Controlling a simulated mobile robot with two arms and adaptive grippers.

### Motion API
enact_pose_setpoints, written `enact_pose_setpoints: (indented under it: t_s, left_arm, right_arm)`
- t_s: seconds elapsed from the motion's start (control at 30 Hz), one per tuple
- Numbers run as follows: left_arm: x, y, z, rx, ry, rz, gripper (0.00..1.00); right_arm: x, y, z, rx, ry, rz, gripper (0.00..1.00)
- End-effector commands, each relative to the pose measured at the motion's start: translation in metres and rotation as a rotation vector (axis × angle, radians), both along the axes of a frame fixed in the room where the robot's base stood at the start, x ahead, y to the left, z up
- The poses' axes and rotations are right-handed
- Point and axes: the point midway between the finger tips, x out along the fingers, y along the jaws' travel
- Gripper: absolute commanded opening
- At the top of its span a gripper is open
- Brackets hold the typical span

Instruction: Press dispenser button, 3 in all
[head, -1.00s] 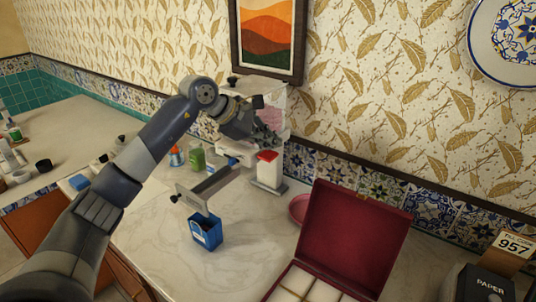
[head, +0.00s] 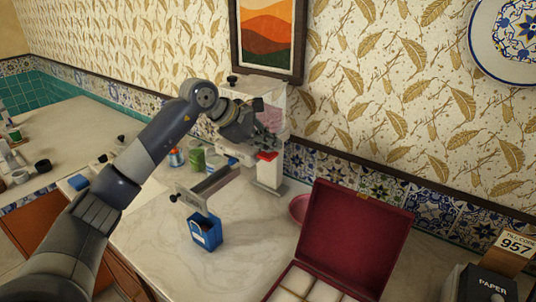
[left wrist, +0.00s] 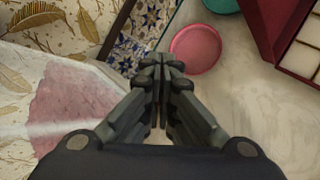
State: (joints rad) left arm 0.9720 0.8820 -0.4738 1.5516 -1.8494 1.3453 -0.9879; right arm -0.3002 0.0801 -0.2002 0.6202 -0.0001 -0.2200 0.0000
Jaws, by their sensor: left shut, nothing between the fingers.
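The dispenser is a white post (head: 270,172) on a grey base with a red button (head: 266,156) on top, at the back of the counter against the tiles. My left gripper (head: 270,148) is shut and empty, its fingertips right at the red button from above; they appear to touch it, and partly hide it. In the left wrist view my shut fingers (left wrist: 160,65) cover the button and post. Behind the gripper stands a clear container with pink contents (head: 272,112), also in the left wrist view (left wrist: 75,105). My right gripper is out of view.
A blue box (head: 205,231) stands below a grey metal bracket (head: 208,187). An open dark red case (head: 352,240) with white items lies at the front right. A pink round dish (left wrist: 195,48) sits by the dispenser. The counter's middle is clear.

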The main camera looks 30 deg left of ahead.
Motion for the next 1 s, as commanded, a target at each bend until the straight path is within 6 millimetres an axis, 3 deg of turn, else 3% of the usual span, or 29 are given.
enact_pose_setpoints:
  t_s: [1.0]
  left_arm:
    - [0.000,0.000,-0.014,0.001,0.003,-0.001,0.00]
  right_arm:
    - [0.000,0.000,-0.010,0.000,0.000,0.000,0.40]
